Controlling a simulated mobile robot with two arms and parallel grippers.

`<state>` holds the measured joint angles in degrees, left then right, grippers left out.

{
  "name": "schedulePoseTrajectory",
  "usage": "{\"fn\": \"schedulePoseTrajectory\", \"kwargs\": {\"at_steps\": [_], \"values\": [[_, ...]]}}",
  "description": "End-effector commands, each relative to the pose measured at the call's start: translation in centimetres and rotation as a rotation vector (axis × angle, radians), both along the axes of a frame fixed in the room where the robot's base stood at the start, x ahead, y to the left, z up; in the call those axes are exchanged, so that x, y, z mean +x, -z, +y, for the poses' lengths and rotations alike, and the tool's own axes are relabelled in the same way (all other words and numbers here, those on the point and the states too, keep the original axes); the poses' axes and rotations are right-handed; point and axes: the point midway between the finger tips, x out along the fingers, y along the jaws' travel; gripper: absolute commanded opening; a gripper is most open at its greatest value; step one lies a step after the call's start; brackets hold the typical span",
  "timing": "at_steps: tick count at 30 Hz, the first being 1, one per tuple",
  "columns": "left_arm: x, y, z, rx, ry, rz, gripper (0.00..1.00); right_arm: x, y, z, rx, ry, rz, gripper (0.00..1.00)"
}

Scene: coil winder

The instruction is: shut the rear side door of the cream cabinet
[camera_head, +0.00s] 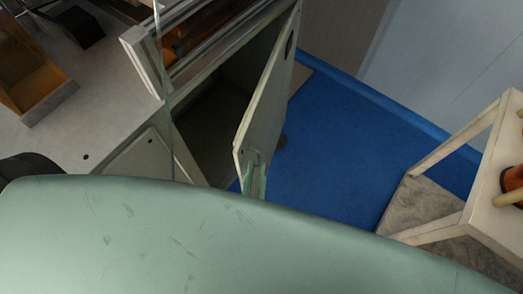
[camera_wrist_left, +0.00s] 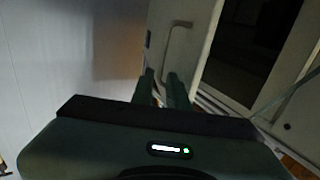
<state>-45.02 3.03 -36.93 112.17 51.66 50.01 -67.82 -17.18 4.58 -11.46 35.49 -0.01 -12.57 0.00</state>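The cream cabinet (camera_head: 125,105) has its side door (camera_head: 272,90) standing open, swung out from the dark opening (camera_head: 210,120). In the left wrist view the door's face (camera_wrist_left: 192,60) carries a grey bar handle (camera_wrist_left: 172,50). The cabinet's dark inside (camera_wrist_left: 255,45) shows to the right. My left gripper (camera_head: 255,178) is at the door's near lower end in the head view. Its fingers (camera_wrist_left: 164,90) are apart, just below the handle in the left wrist view. I cannot tell whether they touch the door. My right gripper is not in view.
A blue floor mat (camera_head: 330,150) lies beyond the door. A cream-framed stand (camera_head: 480,190) with orange items on it is at the right. A plain wall (camera_head: 430,60) stands behind.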

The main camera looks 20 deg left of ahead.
Motion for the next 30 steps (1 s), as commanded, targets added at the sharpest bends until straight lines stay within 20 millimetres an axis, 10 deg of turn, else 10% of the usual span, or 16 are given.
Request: {"fn": "schedulePoseTrajectory", "kwargs": {"at_steps": [10, 30], "values": [[4.3, -0.1, 0.9, 0.001, 0.0, -0.002, 0.15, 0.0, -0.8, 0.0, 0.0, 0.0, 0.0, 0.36], [4.6, 0.0, 0.9, 0.002, 0.0, -0.001, 0.0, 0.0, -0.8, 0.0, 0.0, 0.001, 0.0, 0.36]]}}
